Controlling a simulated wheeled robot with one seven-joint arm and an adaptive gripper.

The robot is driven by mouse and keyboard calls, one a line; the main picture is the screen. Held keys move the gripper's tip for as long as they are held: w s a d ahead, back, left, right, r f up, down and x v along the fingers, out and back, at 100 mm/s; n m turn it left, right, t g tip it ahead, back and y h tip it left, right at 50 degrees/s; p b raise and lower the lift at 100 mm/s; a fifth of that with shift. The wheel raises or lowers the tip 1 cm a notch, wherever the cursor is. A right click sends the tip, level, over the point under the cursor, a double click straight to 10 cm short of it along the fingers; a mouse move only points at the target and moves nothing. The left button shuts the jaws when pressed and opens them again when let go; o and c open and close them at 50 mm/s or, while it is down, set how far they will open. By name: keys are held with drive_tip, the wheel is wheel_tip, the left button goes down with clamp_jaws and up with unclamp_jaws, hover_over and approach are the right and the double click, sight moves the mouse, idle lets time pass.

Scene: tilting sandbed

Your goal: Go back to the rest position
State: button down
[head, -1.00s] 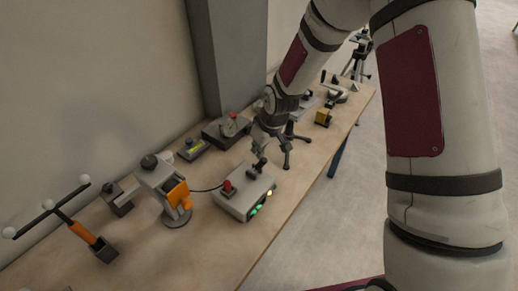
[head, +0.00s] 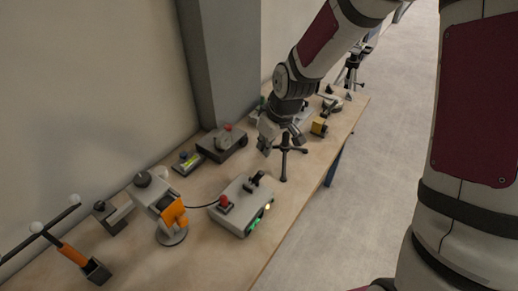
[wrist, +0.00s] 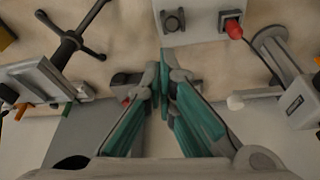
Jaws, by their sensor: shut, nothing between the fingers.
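My gripper (head: 266,147) hangs above the bench, behind the light grey control box and clear of it. In the wrist view my gripper (wrist: 164,85) has its fingers together with nothing between them. The control box (head: 236,220) has a red button (head: 224,202), a black joystick (head: 256,179) standing up, and lit green and yellow lamps on its front. In the wrist view the box (wrist: 202,18) is at the top, with its red button (wrist: 233,28) at its right.
A grey device with an orange part (head: 172,212) stands left of the box. A black tripod (head: 285,160) is close beside my gripper. A dark box (head: 221,146) and a yellow block (head: 319,126) stand further back. A pillar (head: 222,60) rises behind the bench (head: 262,262).

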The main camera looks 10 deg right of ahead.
drive_tip(key=shift+s+d+r, duration=0.15)
drive_tip(key=shift+r, duration=0.05)
idle(0.4)
drive_tip(key=s+d+r+m+t+h, duration=0.1)
drive_tip(key=s+d+r+m, duration=0.15)
drive_tip(key=s+r, duration=0.4)
drive_tip(key=s+d+r+m+h, duration=0.1)
drive_tip(key=s+d+r, duration=0.25)
drive_tip(key=r, duration=0.55)
drive_tip(key=s+r+m, duration=0.1)
drive_tip(key=s+r, duration=0.2)
drive_tip(key=s, duration=0.4)
drive_tip(key=s+d+r+m+t, duration=0.1)
drive_tip(key=s+r+m, duration=0.1)
drive_tip(key=s+r, duration=0.2)
drive_tip(key=s, duration=0.3)
drive_tip(key=shift+s+t, duration=0.25)
drive_tip(key=shift+t, duration=0.05)
drive_tip(key=c, duration=2.3)
unclamp_jaws()
